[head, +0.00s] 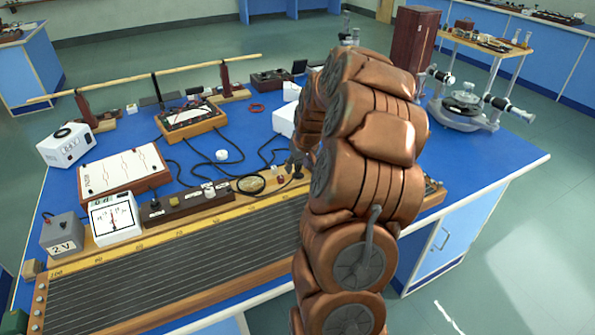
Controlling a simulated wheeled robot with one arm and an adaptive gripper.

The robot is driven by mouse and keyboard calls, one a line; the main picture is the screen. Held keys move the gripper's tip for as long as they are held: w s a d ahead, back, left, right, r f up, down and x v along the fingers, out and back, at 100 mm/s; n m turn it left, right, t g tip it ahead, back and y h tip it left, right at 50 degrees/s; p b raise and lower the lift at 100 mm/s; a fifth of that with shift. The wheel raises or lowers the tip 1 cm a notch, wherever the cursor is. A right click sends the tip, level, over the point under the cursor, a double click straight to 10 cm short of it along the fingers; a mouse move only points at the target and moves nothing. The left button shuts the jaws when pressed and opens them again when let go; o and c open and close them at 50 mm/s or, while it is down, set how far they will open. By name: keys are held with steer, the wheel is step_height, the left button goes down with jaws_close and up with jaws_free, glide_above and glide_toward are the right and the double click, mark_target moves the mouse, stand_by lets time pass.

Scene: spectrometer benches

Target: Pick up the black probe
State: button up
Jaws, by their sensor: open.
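My copper-coloured arm stands across the middle of the head view and hides part of the blue bench. My gripper (297,160) shows only in part, as small dark grey fingers at the left edge of the arm, low over the bench behind the wire board (190,262). It is open, and I see nothing held in it. I cannot pick out the black probe for certain. Thin black leads (205,156) lie on the blue top left of the gripper, and the probe may be small or hidden behind my arm.
A black ring (250,184) and a dark terminal strip (186,204) lie along the wire board. A wooden-cased meter (190,118), a white dial meter (115,218) and a grey 2 V box (62,234) stand leftward. A spectrometer (464,104) stands at right. The right front corner is clear.

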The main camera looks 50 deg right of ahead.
steer(key=shift+c, duration=0.2)
jaws_close()
steer(key=shift+r, duration=0.15)
stand_by(0.3)
